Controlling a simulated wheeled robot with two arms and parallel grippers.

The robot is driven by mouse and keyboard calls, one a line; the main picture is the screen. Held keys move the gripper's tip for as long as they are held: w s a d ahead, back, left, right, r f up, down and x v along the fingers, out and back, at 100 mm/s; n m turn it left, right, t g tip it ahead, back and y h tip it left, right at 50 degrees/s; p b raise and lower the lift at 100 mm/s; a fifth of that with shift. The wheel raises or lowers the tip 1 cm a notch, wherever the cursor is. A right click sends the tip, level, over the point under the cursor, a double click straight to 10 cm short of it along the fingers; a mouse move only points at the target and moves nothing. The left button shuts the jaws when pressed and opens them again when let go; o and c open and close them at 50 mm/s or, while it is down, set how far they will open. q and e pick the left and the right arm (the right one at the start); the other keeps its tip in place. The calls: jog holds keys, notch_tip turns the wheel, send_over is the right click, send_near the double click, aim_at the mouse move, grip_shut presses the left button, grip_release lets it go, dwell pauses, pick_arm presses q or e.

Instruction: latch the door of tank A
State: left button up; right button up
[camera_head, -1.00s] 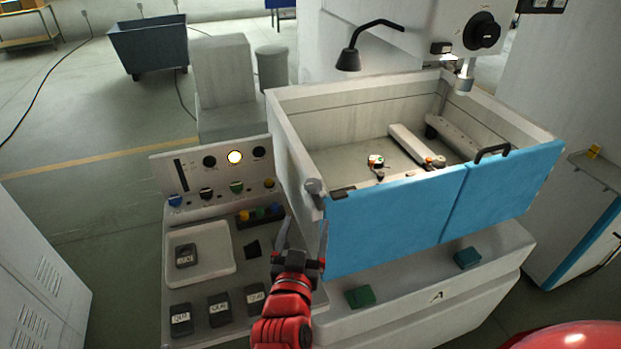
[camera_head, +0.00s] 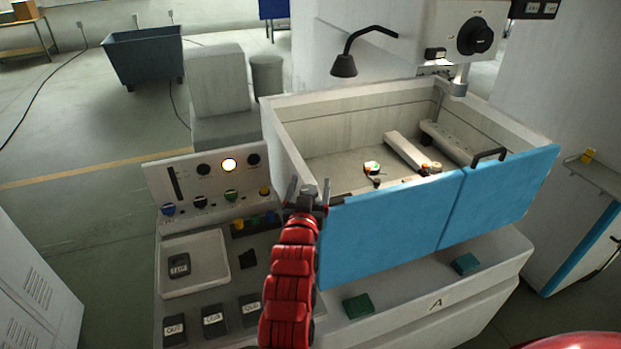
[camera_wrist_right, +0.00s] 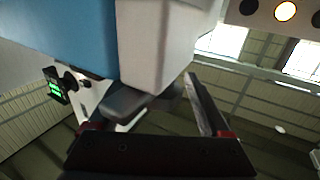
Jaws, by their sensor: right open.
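Tank A's blue door (camera_head: 395,228) stands across the front of the tank and looks closed, with a seam between its two panels. A black handle (camera_head: 489,154) is at the top of the right panel. The grey latch (camera_head: 309,190) is at the tank's front left corner, beside the door's left edge. My right gripper (camera_head: 308,191) is open around the latch, one finger on each side. In the right wrist view the dark latch lever (camera_wrist_right: 133,101) shows between the fingers; I cannot tell if they touch it. My left gripper is out of view.
A control panel (camera_head: 210,185) with a lit lamp and knobs stands left of the tank. Below it are a pale tray (camera_head: 222,268) and several labelled dark blocks. A black lamp (camera_head: 344,66) hangs over the tank (camera_head: 285,135). Green (camera_head: 358,306) and teal (camera_head: 466,263) blocks sit on the ledge.

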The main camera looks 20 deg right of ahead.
jog(key=shift+w+d, duration=0.3)
jog(key=shift+w, duration=0.25)
grip_shut()
